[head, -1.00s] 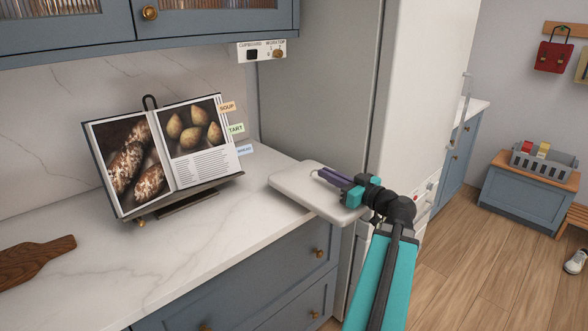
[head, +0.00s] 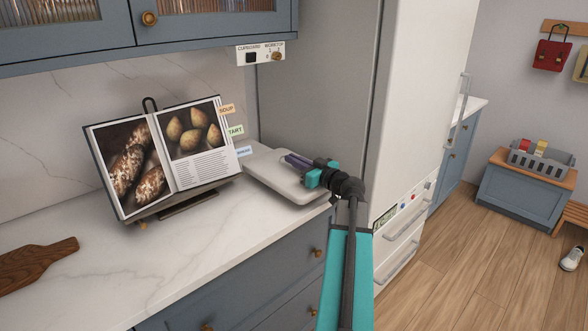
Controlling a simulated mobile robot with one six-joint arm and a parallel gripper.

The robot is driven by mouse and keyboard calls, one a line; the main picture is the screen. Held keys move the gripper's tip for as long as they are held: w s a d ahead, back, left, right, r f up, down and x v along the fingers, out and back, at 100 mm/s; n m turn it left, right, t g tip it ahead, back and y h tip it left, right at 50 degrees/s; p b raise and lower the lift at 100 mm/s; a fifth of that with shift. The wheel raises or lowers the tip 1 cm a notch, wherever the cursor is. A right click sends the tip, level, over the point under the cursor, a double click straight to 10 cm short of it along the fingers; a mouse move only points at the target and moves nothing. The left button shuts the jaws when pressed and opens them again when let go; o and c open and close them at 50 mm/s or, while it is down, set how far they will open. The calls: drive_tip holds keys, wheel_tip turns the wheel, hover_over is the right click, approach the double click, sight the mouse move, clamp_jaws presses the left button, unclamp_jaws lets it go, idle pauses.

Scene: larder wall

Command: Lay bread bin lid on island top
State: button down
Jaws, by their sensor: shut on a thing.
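The bread bin lid (head: 268,172) is a pale grey, flat slab with rounded corners. It is in the head view, over the right end of the white marble worktop (head: 200,248), just right of the open cookbook. My gripper (head: 298,163), with teal and dark parts, reaches in from the lower right and is shut on the lid's dark purple handle. I cannot tell whether the lid touches the worktop or is held just above it. No separate island top can be made out.
An open cookbook on a stand (head: 165,155) is close to the lid's left side. A wooden board (head: 38,263) lies at the far left. The tall fridge (head: 415,110) stands close on the right. The worktop's front middle is clear.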

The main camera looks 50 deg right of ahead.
sight(294, 170)
drive_tip(key=shift+f, duration=0.1)
idle(0.3)
drive_tip(key=shift+f+p, duration=0.4)
drive_tip(key=shift+f, duration=1.2)
drive_tip(key=shift+f, duration=0.15)
drive_tip(key=c, duration=1.9)
unclamp_jaws()
drive_tip(key=shift+c, duration=0.2)
drive_tip(key=shift+r, duration=0.2)
drive_tip(key=s+b, duration=0.1)
drive_tip(key=s, duration=0.6)
drive_tip(key=s+b, duration=0.1)
drive_tip(key=s, duration=0.2)
drive_tip(key=shift+s+a+f+b, duration=0.15)
drive_tip(key=shift+s+a+b, duration=0.1)
drive_tip(key=shift+a+b, duration=0.15)
drive_tip(key=shift+s, duration=0.75)
drive_tip(key=shift+o, duration=0.4)
